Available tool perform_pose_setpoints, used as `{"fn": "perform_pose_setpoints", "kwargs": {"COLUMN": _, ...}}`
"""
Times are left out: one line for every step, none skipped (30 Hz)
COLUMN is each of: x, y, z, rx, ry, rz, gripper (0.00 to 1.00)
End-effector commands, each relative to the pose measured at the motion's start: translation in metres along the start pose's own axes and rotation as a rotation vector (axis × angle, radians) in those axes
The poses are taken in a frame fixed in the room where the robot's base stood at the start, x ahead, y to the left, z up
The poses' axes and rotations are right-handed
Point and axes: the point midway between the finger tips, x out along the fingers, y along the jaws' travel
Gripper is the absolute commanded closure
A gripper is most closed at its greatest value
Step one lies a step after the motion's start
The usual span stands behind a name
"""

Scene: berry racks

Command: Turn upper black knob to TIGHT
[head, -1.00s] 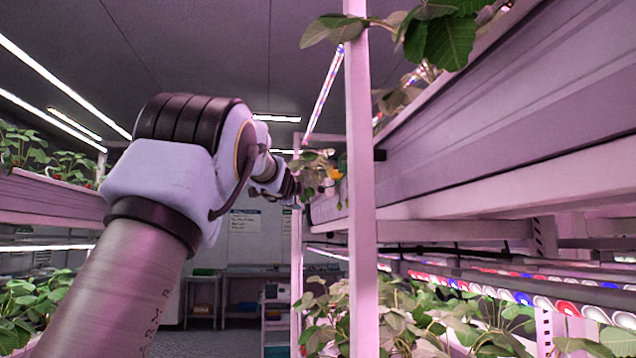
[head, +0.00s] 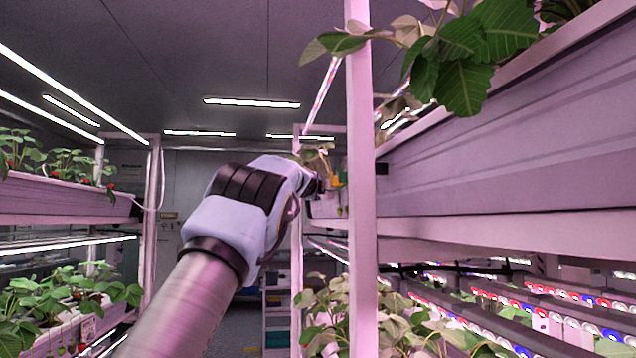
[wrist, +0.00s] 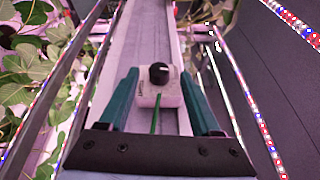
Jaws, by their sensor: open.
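In the wrist view a round black knob (wrist: 159,73) stands on a small white block (wrist: 162,94) that sits along the pale rack beam (wrist: 150,40). My gripper (wrist: 160,76) is open, with one green finger on each side of the block. A gap shows between the fingers and the knob; I cannot tell its depth. No TIGHT marking is readable. In the head view my gripper (head: 315,186) is small and dark at the far rack end, and the knob cannot be made out there.
A thin green strip (wrist: 155,115) runs from the block towards my gripper. A white rack post (head: 361,200) stands right of my arm. Leafy plants (head: 455,55) hang over the upper trough (head: 500,150).

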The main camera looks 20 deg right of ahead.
Motion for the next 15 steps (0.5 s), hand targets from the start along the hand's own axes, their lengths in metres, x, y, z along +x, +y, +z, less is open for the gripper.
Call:
{"fn": "perform_pose_setpoints", "kwargs": {"x": 0.0036, "y": -0.0019, "z": 0.0007, "rx": 0.000, "ry": -0.001, "rz": 0.001, "gripper": 0.35}}
{"fn": "perform_pose_setpoints", "kwargs": {"x": 0.0051, "y": -0.0013, "z": 0.0006, "rx": 0.000, "ry": 0.000, "rz": 0.001, "gripper": 0.35}}
{"fn": "perform_pose_setpoints", "kwargs": {"x": 0.0066, "y": -0.0008, "z": 0.0004, "rx": 0.000, "ry": 0.000, "rz": 0.001, "gripper": 0.35}}
{"fn": "perform_pose_setpoints", "kwargs": {"x": 0.0073, "y": -0.0007, "z": 0.0003, "rx": 0.000, "ry": 0.000, "rz": 0.000, "gripper": 0.35}}
{"fn": "perform_pose_setpoints", "kwargs": {"x": 0.0079, "y": -0.0004, "z": 0.0002, "rx": 0.000, "ry": 0.000, "rz": 0.000, "gripper": 0.35}}
{"fn": "perform_pose_setpoints", "kwargs": {"x": 0.0084, "y": -0.0001, "z": 0.0001, "rx": -0.001, "ry": 0.000, "rz": 0.000, "gripper": 0.35}}
{"fn": "perform_pose_setpoints", "kwargs": {"x": 0.0086, "y": 0.0001, "z": 0.0001, "rx": -0.001, "ry": 0.000, "rz": 0.000, "gripper": 0.35}}
{"fn": "perform_pose_setpoints", "kwargs": {"x": 0.0087, "y": 0.0003, "z": 0.0001, "rx": -0.001, "ry": 0.000, "rz": 0.000, "gripper": 0.35}}
{"fn": "perform_pose_setpoints", "kwargs": {"x": 0.0087, "y": 0.0006, "z": 0.0001, "rx": -0.001, "ry": 0.000, "rz": 0.000, "gripper": 0.35}}
{"fn": "perform_pose_setpoints", "kwargs": {"x": 0.0086, "y": 0.0007, "z": 0.0000, "rx": -0.001, "ry": 0.000, "rz": 0.000, "gripper": 0.35}}
{"fn": "perform_pose_setpoints", "kwargs": {"x": 0.0086, "y": 0.0008, "z": 0.0000, "rx": -0.001, "ry": 0.000, "rz": 0.000, "gripper": 0.35}}
{"fn": "perform_pose_setpoints", "kwargs": {"x": 0.0086, "y": 0.0008, "z": 0.0000, "rx": -0.001, "ry": 0.000, "rz": 0.000, "gripper": 0.35}}
{"fn": "perform_pose_setpoints", "kwargs": {"x": 0.0085, "y": 0.0008, "z": 0.0000, "rx": -0.001, "ry": 0.000, "rz": 0.000, "gripper": 0.35}}
{"fn": "perform_pose_setpoints", "kwargs": {"x": 0.0085, "y": 0.0008, "z": 0.0000, "rx": -0.001, "ry": 0.000, "rz": 0.000, "gripper": 0.36}}
{"fn": "perform_pose_setpoints", "kwargs": {"x": 0.0085, "y": 0.0008, "z": 0.0000, "rx": -0.001, "ry": 0.000, "rz": 0.000, "gripper": 0.41}}
